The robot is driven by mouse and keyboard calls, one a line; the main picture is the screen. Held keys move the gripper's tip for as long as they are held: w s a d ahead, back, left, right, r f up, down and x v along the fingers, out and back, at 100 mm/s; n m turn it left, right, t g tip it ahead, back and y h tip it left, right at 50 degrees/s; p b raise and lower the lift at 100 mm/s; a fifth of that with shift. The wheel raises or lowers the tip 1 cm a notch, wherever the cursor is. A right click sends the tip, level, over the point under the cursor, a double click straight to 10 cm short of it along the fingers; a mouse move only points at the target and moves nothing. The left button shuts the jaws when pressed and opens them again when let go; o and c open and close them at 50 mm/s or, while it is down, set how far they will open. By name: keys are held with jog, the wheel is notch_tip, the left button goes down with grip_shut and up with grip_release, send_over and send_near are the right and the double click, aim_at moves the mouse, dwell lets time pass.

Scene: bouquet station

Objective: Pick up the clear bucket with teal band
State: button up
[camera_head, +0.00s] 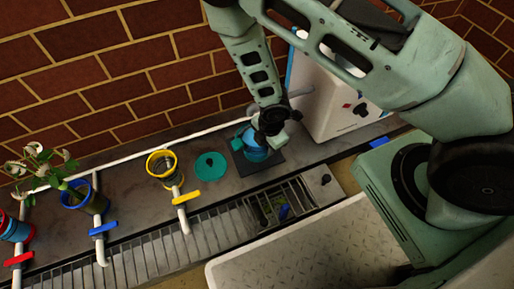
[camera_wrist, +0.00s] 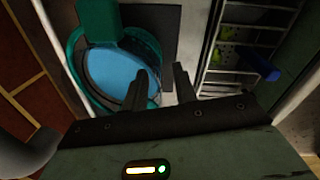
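The clear bucket with teal band (camera_head: 255,152) stands on a dark square mat (camera_head: 272,168) on the counter. Blue shows inside it. In the wrist view the bucket (camera_wrist: 88,48) fills the upper left, its teal band and rim facing me. My gripper (camera_head: 270,132) is over the bucket's right side in the head view and hides part of it. In the wrist view my gripper (camera_wrist: 160,82) has its two dark fingers apart. The left finger overlaps the bucket's right rim and the right finger is just outside it. I cannot tell if the fingers touch the rim.
A teal disc (camera_head: 211,166) lies left of the mat. A wire rack (camera_head: 280,204) is in front; a white box (camera_head: 335,100) stands right behind. Brick wall behind.

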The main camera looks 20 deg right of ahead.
aim_at(266, 153)
jog(key=f+b, duration=0.1)
jog(key=f, duration=0.2)
jog(key=shift+w, duration=0.2)
jog(key=shift+r, duration=0.1)
grip_shut()
jog(key=shift+r, duration=0.15)
